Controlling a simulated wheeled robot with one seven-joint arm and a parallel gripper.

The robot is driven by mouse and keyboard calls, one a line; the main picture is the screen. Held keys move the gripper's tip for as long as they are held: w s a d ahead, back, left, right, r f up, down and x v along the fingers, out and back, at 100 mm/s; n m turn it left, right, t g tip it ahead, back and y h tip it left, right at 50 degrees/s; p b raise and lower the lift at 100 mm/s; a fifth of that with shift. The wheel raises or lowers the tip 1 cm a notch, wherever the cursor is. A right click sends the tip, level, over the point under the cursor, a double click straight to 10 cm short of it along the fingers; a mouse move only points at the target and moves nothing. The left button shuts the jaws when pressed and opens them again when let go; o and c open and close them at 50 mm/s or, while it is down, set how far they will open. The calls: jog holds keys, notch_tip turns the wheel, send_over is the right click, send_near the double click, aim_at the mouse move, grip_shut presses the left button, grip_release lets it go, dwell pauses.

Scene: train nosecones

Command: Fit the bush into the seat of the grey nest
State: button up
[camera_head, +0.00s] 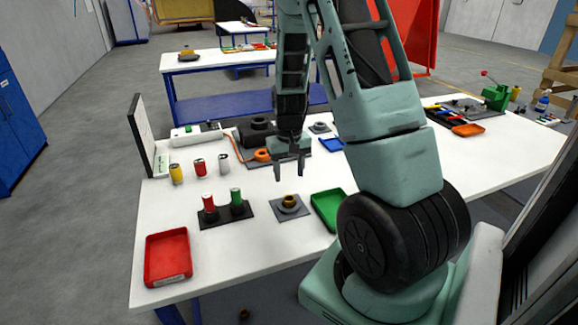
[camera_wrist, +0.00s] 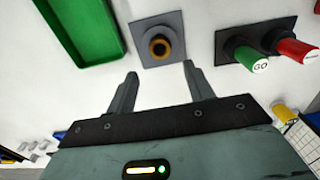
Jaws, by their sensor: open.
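The grey nest (camera_head: 280,213) is a square grey plate with a round raised seat, on the near part of the white table. It also shows at the top of the wrist view (camera_wrist: 148,22). The brass-coloured bush (camera_head: 290,199), a ring with a dark hole, stands at the seat in the middle of the nest and shows in the wrist view (camera_wrist: 160,42). I cannot tell how deep it sits. My gripper (camera_head: 289,173) points down above the nest, fingers apart and empty. In the wrist view its fingertips (camera_wrist: 160,72) are apart from the bush.
A green tray (camera_head: 328,211) lies right of the nest. A black base (camera_head: 228,217) with a red and a green cylinder stands left. A red tray (camera_head: 168,258) is at the front left corner. Several cans (camera_head: 199,167) and an orange ring (camera_head: 262,155) stand farther back.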

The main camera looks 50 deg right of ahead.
jog(key=a+r+n+y, duration=0.1)
jog(key=a+r+n, duration=0.25)
jog(key=a, duration=0.85)
jog(key=a+r+n, duration=0.3)
jog(key=a+r, duration=0.2)
jog(key=a, duration=0.7)
jog(key=s+a+r+n, duration=0.2)
jog(key=s+a+n, duration=0.2)
jog(key=s+a, duration=0.4)
jog(key=s+a+r+n, duration=0.1)
jog(key=s+a+n, duration=0.2)
jog(key=s+a, duration=0.5)
jog(key=shift+s+a+r+n, duration=0.3)
jog(key=shift+s+r+n, duration=0.1)
jog(key=shift+s, duration=0.15)
